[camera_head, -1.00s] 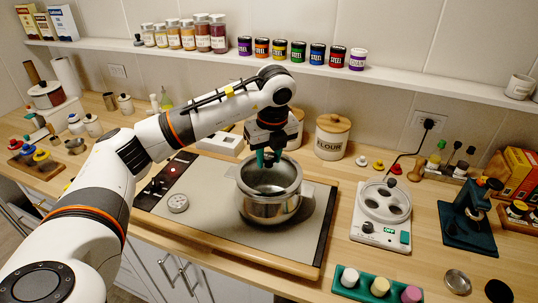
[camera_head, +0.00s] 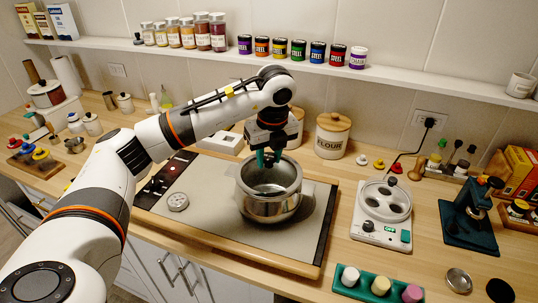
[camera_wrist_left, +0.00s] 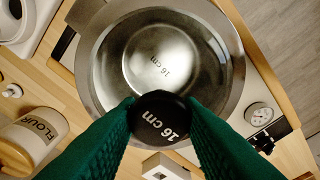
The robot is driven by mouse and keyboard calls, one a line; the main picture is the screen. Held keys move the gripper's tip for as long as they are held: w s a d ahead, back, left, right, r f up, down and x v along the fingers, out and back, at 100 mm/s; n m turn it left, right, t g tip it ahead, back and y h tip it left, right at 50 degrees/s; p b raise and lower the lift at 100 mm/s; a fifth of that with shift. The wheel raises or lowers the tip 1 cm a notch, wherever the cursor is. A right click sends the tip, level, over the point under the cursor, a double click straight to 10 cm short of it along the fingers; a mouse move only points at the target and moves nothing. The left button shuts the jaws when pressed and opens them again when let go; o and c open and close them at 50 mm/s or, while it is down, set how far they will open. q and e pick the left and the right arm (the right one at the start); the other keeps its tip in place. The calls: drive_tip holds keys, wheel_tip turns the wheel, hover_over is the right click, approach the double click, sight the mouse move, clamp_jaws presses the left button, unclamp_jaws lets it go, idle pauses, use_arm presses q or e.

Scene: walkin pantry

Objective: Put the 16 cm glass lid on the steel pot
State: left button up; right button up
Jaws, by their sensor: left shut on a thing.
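The steel pot (camera_head: 268,210) stands on the grey hob. My left gripper (camera_head: 268,158) is over the pot's mouth, pointing down. In the left wrist view its green fingers (camera_wrist_left: 162,118) are shut on the black knob marked "16 cm" of the glass lid (camera_wrist_left: 112,75). The lid's clear disc lies over the pot's opening, roughly centred, and the pot's inside (camera_wrist_left: 165,62), also marked "16 cm", shows through it. I cannot tell whether the lid's rim touches the pot or is a little above it. My right gripper is not in view.
A flour canister (camera_head: 333,135) stands behind the hob. To the right are a white appliance with round wells (camera_head: 383,210) and a dark green stand (camera_head: 470,215). A green tray (camera_head: 352,291) with coloured pieces lies in front. The hob's front right is clear.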

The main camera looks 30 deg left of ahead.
use_arm(q)
drive_tip(key=shift+f, duration=0.25)
drive_tip(key=o, duration=1.3)
drive_tip(key=shift+c, duration=0.2)
drive_tip(key=shift+b, duration=0.3)
drive_tip(key=shift+r, duration=0.2)
wheel_tip(320, 180, up, 12)
drive_tip(key=d, duration=0.1)
drive_tip(key=shift+s+d+f, duration=0.25)
drive_tip(key=shift+s+d, duration=0.05)
drive_tip(key=shift+s, duration=0.15)
